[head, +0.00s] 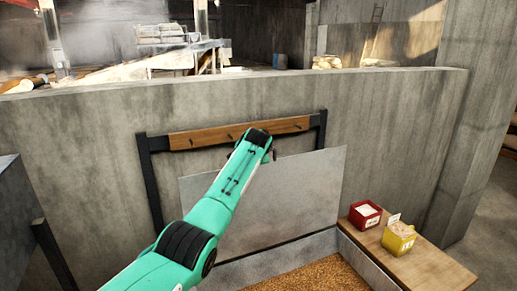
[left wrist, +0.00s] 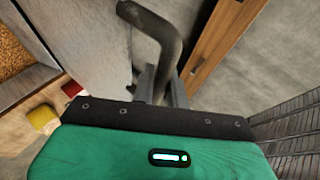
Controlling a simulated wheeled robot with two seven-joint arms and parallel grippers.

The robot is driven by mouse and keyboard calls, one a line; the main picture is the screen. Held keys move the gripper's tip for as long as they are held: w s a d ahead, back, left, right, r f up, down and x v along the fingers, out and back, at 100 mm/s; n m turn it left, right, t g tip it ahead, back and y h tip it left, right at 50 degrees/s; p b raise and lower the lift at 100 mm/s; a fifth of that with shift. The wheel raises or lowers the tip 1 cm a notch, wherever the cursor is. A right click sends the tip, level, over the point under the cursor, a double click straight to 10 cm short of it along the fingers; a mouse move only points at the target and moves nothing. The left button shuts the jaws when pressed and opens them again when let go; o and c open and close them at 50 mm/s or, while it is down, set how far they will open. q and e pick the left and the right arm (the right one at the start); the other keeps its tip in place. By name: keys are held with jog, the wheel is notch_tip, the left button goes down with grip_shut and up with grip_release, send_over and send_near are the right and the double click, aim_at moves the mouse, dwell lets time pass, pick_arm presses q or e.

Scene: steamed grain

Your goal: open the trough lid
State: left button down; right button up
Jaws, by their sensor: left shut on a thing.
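The trough lid (head: 295,195) is a flat grey metal panel. It stands raised at the back of the trough (head: 275,262), tilted toward the concrete wall, and brown grain (head: 325,274) shows below it. My left arm reaches across the lid in the head view, and its gripper (head: 271,156) is at the lid's upper edge, mostly hidden by the wrist. In the left wrist view my left gripper (left wrist: 158,85) is shut on a dark curved handle (left wrist: 152,25) beside the lid's grey face (left wrist: 92,40). My right gripper is out of view.
A dark frame with a wooden peg rail (head: 205,137) stands against the wall behind the lid. A wooden bench (head: 425,266) at the right holds a red box (head: 366,215) and a yellow box (head: 398,238). A grey block stands at the left edge.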

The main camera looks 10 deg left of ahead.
pick_arm(q)
jog(key=shift+w+a+r, duration=0.1)
jog(key=shift+w, duration=0.05)
jog(key=c, duration=1.4)
grip_release()
jog(key=shift+s+r+b, duration=0.1)
jog(key=shift+s+b, duration=0.25)
jog(key=shift+s, duration=0.15)
jog(key=b+v, duration=0.6)
jog(key=v, duration=0.7)
